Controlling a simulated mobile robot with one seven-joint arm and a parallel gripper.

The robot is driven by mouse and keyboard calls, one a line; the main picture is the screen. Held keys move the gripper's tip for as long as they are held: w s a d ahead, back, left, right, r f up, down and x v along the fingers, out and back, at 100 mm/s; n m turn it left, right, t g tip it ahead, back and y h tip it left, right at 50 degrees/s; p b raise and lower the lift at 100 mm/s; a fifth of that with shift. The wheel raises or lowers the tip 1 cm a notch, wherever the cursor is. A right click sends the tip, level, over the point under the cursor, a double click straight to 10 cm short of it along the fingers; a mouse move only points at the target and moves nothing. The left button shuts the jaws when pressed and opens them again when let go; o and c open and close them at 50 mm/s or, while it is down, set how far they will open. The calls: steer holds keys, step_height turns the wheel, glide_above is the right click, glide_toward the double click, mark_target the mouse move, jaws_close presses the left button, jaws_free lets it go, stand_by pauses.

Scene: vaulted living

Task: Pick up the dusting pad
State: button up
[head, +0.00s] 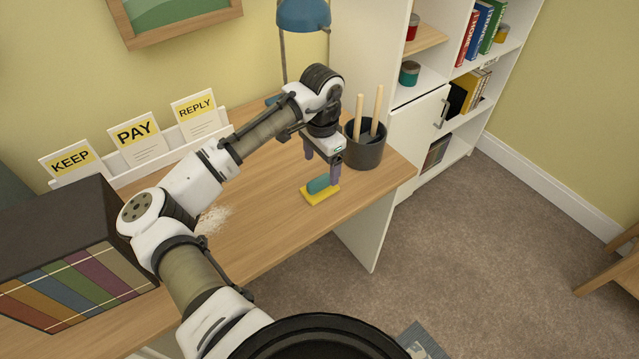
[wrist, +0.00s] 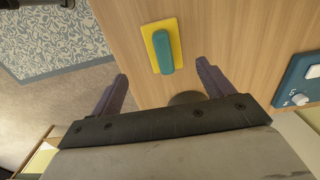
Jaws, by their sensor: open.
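The dusting pad (head: 320,191) lies flat on the wooden desk near its right front edge. It has a yellow base and a teal grip on top. In the wrist view the pad (wrist: 163,46) lies beyond the fingertips, roughly in line with the gap between them. My gripper (head: 322,167) is open and points down over the desk, just above and behind the pad. In the wrist view my gripper (wrist: 161,75) has its two purple fingers spread apart with nothing between them. In the head view one finger stands close behind the pad; I cannot tell whether they touch.
A dark cup (head: 365,152) with wooden sticks stands right behind my gripper. A blue lamp (head: 303,15) is at the back. A letter rack (head: 150,160) and a dark box (head: 60,240) are left. Pale powder (head: 213,220) lies on the desk (head: 265,225). Shelves (head: 418,98) stand right.

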mark_target(321, 179)
steer(key=shift+w+f+p, duration=0.2)
steer(key=shift+f+p, duration=0.35)
steer(key=shift+f, duration=1.45)
steer(key=shift+w+f+p, duration=0.15)
steer(key=shift+f+p, duration=0.35)
steer(key=shift+f, duration=1.45)
steer(key=c, duration=1.1)
steer(key=shift+r, duration=0.15)
step_height(321, 179, up, 20)
steer(key=b, duration=0.3)
steer(key=o, duration=0.4)
steer(key=shift+c, duration=1.3)
